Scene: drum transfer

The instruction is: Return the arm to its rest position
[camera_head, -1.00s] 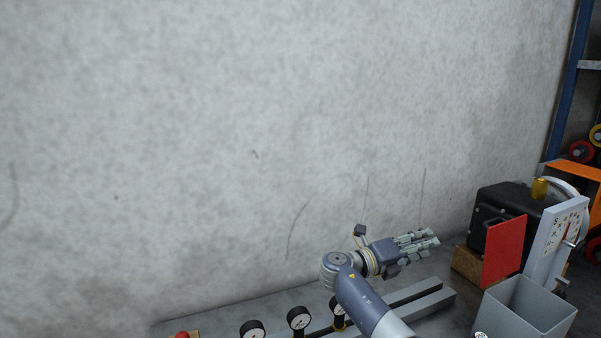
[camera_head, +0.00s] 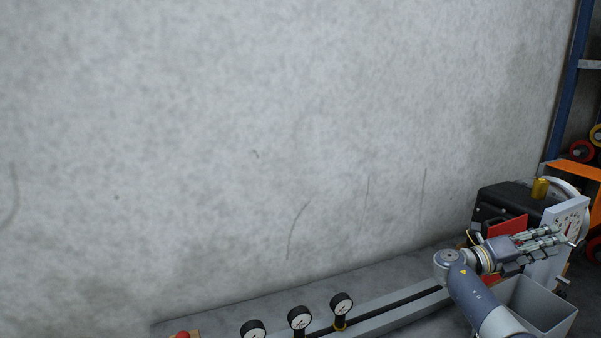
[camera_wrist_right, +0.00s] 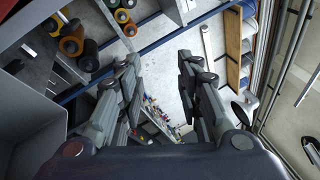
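My right gripper (camera_head: 550,242) is at the lower right of the head view, in front of the red plate (camera_head: 508,227) and the white dial panel (camera_head: 563,226), and above the grey open bin (camera_head: 540,306). From the head view I cannot tell whether it touches any of them. In the right wrist view its two fingers (camera_wrist_right: 162,95) are spread apart with nothing between them. My left gripper is not in view.
Three gauges (camera_head: 300,319) stand along a grey rail (camera_head: 395,312) on the bench. A red button (camera_head: 183,335) is at the bottom left. A black machine (camera_head: 500,200) stands behind the red plate. Blue-framed shelving (camera_head: 568,80) is at the right edge. The wall side is clear.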

